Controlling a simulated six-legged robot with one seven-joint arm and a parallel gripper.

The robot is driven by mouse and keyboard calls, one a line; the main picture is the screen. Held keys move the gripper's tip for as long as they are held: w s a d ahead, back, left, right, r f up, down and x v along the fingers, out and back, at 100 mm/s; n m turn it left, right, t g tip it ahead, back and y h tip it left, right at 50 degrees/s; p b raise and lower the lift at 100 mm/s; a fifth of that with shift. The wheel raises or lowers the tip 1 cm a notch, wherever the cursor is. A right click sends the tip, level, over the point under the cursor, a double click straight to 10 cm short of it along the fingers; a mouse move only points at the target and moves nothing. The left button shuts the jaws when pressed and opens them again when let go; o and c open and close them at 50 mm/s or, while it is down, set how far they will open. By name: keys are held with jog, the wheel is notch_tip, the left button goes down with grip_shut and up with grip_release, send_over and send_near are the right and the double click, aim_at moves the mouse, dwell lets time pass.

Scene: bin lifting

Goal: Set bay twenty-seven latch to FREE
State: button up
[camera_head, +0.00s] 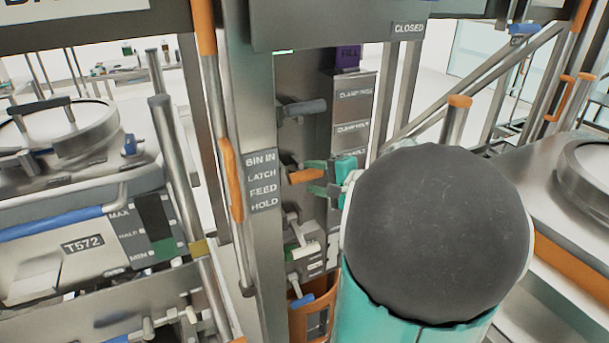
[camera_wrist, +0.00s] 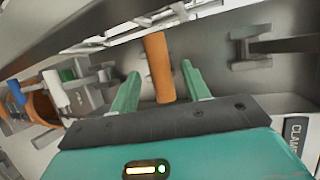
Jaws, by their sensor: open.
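An orange handle (camera_head: 303,176) sticks out of the narrow metal column, beside the label plate reading BIN IN, LATCH, FEED, HOLD (camera_head: 263,181). My gripper (camera_head: 316,178) is open, with its green fingers at this handle. In the wrist view the orange handle (camera_wrist: 157,53) stands between the two spread fingers of my gripper (camera_wrist: 160,72), with a gap on each side. My arm hides part of the column to the right. No bay number or FREE marking is legible here.
A dark grey handle (camera_head: 302,107) sits above the orange one, and it also shows in the wrist view (camera_wrist: 272,46). Below are a white-tipped lever (camera_head: 302,246) and a blue-tipped one (camera_head: 301,300). A vertical post (camera_head: 247,90) stands close on the left.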

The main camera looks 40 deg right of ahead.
aim_at(310, 176)
jog(key=x, duration=0.3)
jog(key=shift+w, duration=0.15)
grip_shut()
